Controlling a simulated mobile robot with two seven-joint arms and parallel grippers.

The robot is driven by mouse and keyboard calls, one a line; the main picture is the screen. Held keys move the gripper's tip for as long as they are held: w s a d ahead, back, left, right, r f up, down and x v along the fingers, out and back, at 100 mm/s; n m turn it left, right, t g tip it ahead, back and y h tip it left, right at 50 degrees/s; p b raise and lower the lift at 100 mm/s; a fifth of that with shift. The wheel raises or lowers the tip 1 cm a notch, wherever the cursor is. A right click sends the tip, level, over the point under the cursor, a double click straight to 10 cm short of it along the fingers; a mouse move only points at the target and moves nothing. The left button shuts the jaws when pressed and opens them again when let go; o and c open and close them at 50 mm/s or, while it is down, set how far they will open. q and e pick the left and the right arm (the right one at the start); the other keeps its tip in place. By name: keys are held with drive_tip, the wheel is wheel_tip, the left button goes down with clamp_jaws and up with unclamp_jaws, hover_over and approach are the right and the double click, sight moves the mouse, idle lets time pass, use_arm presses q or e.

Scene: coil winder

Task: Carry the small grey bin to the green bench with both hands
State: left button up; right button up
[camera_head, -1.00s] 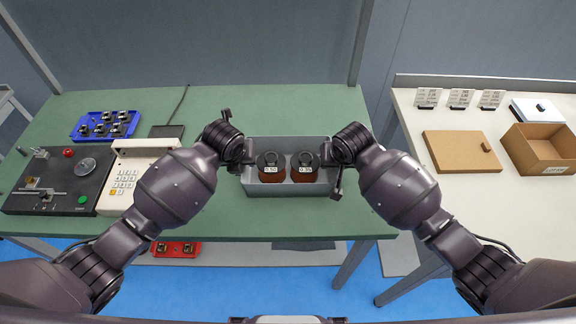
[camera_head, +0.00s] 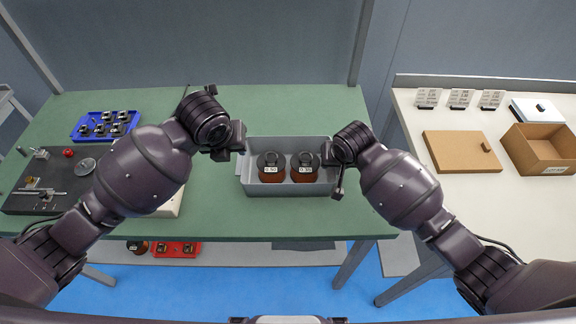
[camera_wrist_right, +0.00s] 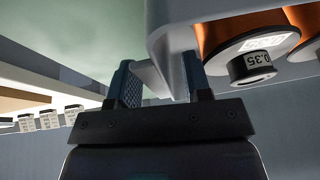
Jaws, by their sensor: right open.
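The small grey bin (camera_head: 312,189) stands on the green bench (camera_head: 280,110), right of its middle. It holds two copper-brown spools with dark tops, one labelled 0.50 (camera_head: 271,170) and one 0.35 (camera_head: 305,170). My left gripper (camera_head: 228,146) is above and left of the bin, clear of its left handle; its jaws are too dark to read. My right gripper (camera_head: 338,178) is at the bin's right end. In the right wrist view its fingers (camera_wrist_right: 158,80) are apart, with the bin's grey handle between them. The 0.35 spool (camera_wrist_right: 250,65) shows there too.
A blue tray (camera_head: 104,126) with small parts and a black winder panel (camera_head: 45,185) are on the bench's left. My left arm hides most of the cream keypad unit. A white table (camera_head: 440,115) at right holds a brown board and a cardboard box (camera_head: 545,150).

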drive_tip(key=v, duration=1.1)
drive_tip(key=shift+d+r, duration=0.1)
drive_tip(key=shift+r, duration=0.1)
